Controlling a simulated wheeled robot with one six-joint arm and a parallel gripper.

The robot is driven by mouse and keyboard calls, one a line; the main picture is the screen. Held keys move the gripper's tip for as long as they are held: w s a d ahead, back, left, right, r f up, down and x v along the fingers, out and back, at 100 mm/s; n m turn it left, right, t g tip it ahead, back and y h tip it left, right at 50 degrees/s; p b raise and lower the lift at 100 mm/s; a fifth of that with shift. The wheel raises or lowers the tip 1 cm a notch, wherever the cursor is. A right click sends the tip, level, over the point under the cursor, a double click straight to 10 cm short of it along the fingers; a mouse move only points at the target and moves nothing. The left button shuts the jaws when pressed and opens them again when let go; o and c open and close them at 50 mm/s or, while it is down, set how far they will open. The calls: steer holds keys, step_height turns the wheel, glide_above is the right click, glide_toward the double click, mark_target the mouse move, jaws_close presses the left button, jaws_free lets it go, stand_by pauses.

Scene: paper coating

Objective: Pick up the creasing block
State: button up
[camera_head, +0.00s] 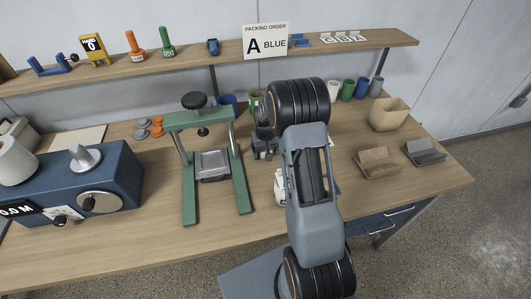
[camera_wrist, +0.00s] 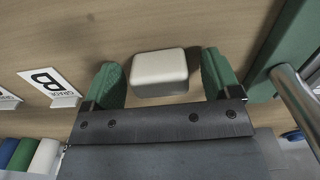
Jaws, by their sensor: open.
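A small cream-white block with rounded edges, which looks like the creasing block (camera_wrist: 160,70), lies on the wooden table in the wrist view. My gripper (camera_wrist: 166,82) is open, with one green finger on each side of the block. A gap shows between the block and the right finger, and a smaller one at the left finger. I cannot tell how far the fingertips are above the table. In the head view my gripper (camera_head: 262,150) is right of the green press, partly behind my arm, and I cannot make out the block there.
The green press (camera_head: 243,190) stands close to my gripper; its frame (camera_wrist: 285,50) also shows in the wrist view. A grade B card (camera_wrist: 50,86) stands left of the block. Several coloured cups (camera_head: 347,90) stand behind my arm. A white bottle (camera_head: 280,187) is beside my arm.

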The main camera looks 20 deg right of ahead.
steer(key=c, duration=0.9)
steer(key=shift+r, duration=0.1)
